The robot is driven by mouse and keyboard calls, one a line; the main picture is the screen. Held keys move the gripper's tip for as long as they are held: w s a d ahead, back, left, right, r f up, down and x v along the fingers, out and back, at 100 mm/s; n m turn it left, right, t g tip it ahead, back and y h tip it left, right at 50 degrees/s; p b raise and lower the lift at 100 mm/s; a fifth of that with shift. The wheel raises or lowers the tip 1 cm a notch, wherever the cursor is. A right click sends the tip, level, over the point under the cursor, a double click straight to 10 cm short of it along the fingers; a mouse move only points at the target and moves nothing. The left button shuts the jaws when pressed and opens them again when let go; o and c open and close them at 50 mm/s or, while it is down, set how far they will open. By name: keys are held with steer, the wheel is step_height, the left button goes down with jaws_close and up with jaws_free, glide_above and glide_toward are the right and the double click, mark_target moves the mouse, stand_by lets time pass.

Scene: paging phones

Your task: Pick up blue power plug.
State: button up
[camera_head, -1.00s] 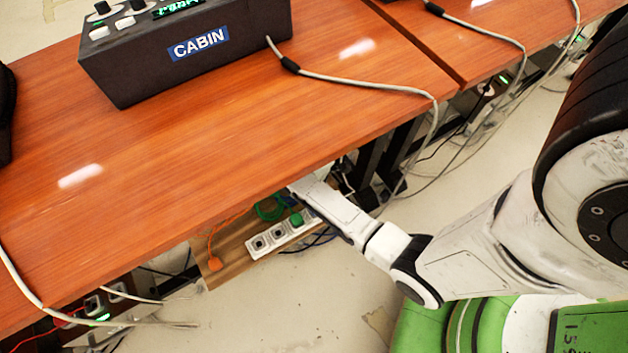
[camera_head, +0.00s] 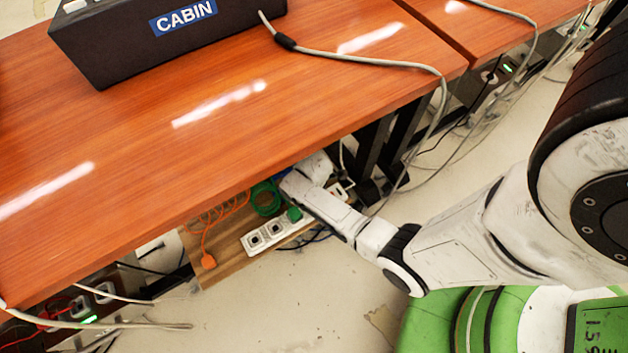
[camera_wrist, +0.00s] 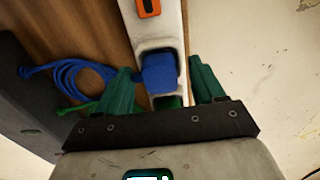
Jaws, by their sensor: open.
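The blue power plug (camera_wrist: 160,74) sits in a socket of the white power strip (camera_wrist: 158,28) in the wrist view. A coiled blue cable (camera_wrist: 85,80) lies to its left on the wooden board. My gripper (camera_wrist: 165,88) is open, with one green finger on each side of the plug. I cannot tell whether the fingers touch it. Part of a green plug (camera_wrist: 167,102) shows just below the blue one. In the head view the strip (camera_head: 262,238) lies under the table edge, and my arm hides the blue plug and the gripper there.
The wooden table (camera_head: 200,140) overhangs the strip and bears a black CABIN box (camera_head: 120,50). An orange plug (camera_head: 208,261) lies on the wooden board (camera_head: 235,268) beside the strip. A grey cable (camera_head: 442,110) hangs off the table near my arm. Open floor (camera_head: 300,310) lies in front.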

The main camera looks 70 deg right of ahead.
steer(key=c, duration=1.1)
steer(key=shift+c, duration=0.2)
steer(key=shift+r, duration=0.1)
steer(key=shift+r+p, duration=0.45)
steer(key=shift+r, duration=0.15)
steer(key=r, duration=0.1)
steer(key=r+p, duration=0.1)
steer(key=shift+s+r+p, duration=0.2)
steer(key=shift+r+p, duration=0.1)
steer(key=shift+r, duration=0.1)
steer(key=s+a+r+p, duration=0.2)
steer(key=s+r+p, duration=0.4)
steer(key=s+r, duration=0.3)
steer(key=s, duration=0.4)
steer(key=shift+s+a+p, duration=0.15)
steer(key=shift+a+p, duration=0.15)
steer(key=shift+a, duration=0.1)
